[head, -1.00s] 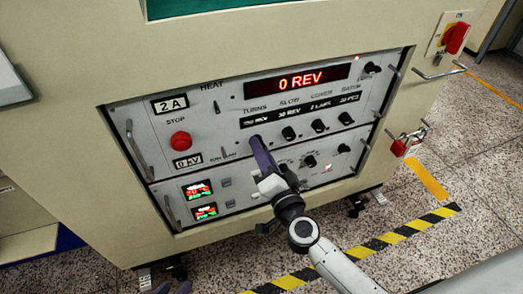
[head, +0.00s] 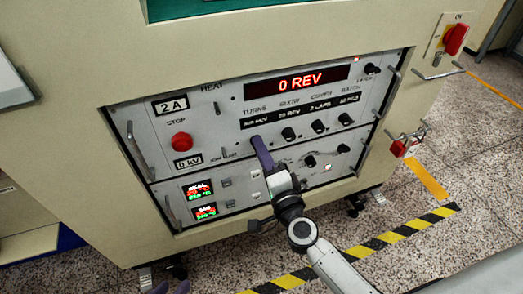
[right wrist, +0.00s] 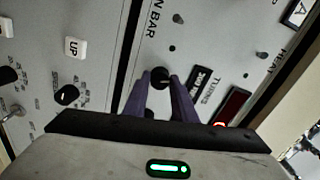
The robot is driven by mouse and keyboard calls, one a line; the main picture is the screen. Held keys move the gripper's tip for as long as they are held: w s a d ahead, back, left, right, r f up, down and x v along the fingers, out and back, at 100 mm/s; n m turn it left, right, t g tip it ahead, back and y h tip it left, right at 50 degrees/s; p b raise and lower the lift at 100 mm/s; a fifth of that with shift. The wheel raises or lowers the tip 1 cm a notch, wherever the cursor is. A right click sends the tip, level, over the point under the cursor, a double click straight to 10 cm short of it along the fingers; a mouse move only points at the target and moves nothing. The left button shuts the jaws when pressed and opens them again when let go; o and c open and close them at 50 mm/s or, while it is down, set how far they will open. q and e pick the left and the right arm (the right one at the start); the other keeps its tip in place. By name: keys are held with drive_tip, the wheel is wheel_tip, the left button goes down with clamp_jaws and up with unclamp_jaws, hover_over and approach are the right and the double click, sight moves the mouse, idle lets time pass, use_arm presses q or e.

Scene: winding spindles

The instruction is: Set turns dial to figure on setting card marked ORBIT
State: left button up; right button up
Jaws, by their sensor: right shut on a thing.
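The turns dial (right wrist: 158,78) is a small black knob under the TURNS label, on the grey control panel (head: 225,108). My right gripper (right wrist: 160,82) has its purple fingers on either side of this knob and is shut on it. In the head view the fingers of my right gripper (head: 257,142) hide the dial. The red display (head: 300,80) reads 0 REV. The small black window under TURNS is too blurred to read. No card marked ORBIT can be made out.
More black knobs (head: 288,133) sit right of the dial in a row. A red stop button (head: 181,142) and metal handles (head: 140,150) stick out of the panel. A red padlock (head: 404,146) hangs at the right. Striped tape (head: 400,235) marks the floor.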

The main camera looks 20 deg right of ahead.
drive_tip(key=shift+m, duration=0.5)
drive_tip(key=o, duration=1)
drive_tip(key=shift+o, duration=0.2)
drive_tip(key=s, duration=1)
drive_tip(key=shift+s+d+p, duration=0.15)
drive_tip(key=shift+d+p, duration=0.05)
drive_tip(key=shift+p, duration=0.1)
